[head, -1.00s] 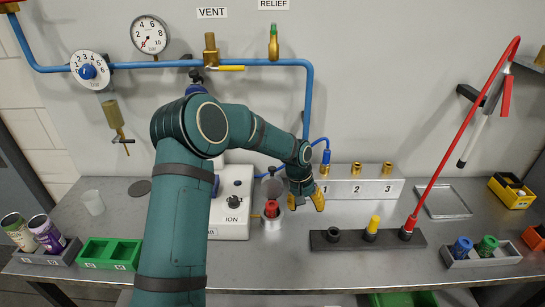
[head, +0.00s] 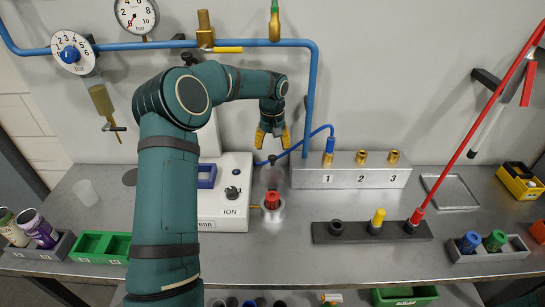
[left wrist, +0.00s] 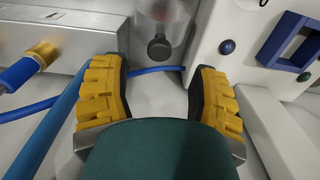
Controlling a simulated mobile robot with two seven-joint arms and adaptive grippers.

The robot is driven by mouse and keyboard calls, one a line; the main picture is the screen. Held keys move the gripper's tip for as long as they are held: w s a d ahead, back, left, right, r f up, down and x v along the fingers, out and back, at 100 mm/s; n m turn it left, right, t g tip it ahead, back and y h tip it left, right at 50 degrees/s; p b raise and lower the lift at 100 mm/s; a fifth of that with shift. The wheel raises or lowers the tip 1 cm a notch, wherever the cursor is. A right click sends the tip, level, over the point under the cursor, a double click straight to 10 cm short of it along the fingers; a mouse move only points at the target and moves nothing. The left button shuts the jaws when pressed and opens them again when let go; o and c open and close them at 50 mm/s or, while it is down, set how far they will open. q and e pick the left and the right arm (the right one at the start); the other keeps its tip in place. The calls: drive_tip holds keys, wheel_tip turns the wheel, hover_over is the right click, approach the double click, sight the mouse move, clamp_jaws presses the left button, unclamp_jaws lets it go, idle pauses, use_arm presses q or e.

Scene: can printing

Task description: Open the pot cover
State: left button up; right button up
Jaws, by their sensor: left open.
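The small metal pot (head: 272,214) stands at the right side of the white ION machine (head: 225,190), with a red-topped piece (head: 272,198) in it. Its clear round cover (head: 270,178) appears raised upright at the pot's back edge, its dark knob (head: 272,159) towards the wall. In the left wrist view the clear cover (left wrist: 172,22) and black knob (left wrist: 159,47) lie just beyond the fingertips. My left gripper (head: 273,140), yellow-fingered, is open and empty above and behind the cover, apart from it. My right gripper is not in view.
A blue hose (head: 318,133) runs close by to the numbered metal block (head: 350,178). The blue pipe (head: 312,95) passes down the wall beside my gripper. A black rack (head: 405,230) stands at right. The bench in front of the pot is clear.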

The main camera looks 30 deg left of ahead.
sight(273, 156)
use_arm(q)
drive_tip(key=shift+f, duration=2.7)
clamp_jaws()
